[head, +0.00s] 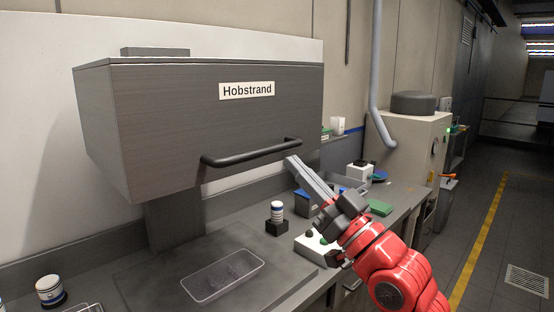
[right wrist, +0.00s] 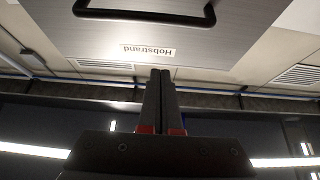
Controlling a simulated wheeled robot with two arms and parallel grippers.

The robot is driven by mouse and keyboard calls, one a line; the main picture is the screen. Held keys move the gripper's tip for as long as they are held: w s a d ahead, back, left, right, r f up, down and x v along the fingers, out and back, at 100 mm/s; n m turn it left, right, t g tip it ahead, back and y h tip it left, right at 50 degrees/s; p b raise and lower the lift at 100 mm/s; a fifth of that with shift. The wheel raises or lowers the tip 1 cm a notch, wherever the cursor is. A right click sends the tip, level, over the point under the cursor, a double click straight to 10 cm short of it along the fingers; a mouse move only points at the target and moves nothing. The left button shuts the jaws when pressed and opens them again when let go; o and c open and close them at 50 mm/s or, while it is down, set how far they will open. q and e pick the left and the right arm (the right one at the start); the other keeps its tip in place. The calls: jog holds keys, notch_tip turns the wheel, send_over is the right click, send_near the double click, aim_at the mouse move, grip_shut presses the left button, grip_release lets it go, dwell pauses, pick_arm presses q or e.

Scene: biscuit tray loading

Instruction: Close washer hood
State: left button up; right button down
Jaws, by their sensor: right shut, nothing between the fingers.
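The washer hood (head: 205,130) is a grey box marked "Hobstrand". It is raised above the washer base (head: 160,270), with a wide gap under it. A black bar handle (head: 250,154) runs along the lower part of its front. My right gripper (head: 291,160) is shut and empty, its fingertips near the right end of the handle. In the right wrist view the shut fingertips (right wrist: 160,72) point at the hood front (right wrist: 215,40), apart from the handle (right wrist: 145,17); the label (right wrist: 148,52) appears upside down. My left gripper is not in view.
A clear tray (head: 222,276) lies on the base under the hood. A small jar (head: 277,210) stands on a black block right of it. Another jar (head: 50,290) is at lower left. A beige cabinet (head: 415,140) stands farther right, beside an open floor aisle (head: 500,210).

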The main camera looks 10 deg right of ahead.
notch_tip(320, 180, up, 6)
jog(key=p, duration=0.4)
send_over(261, 153)
jog(key=s, duration=0.3)
jog(key=shift+w+a+f, duration=0.1)
jog(key=shift+w+f, duration=0.1)
jog(key=shift+f, duration=1.05)
jog(key=shift+w+a+f, duration=0.1)
jog(key=shift+w+f, duration=0.05)
jog(key=shift+f, duration=1.1)
jog(key=shift+d, duration=0.1)
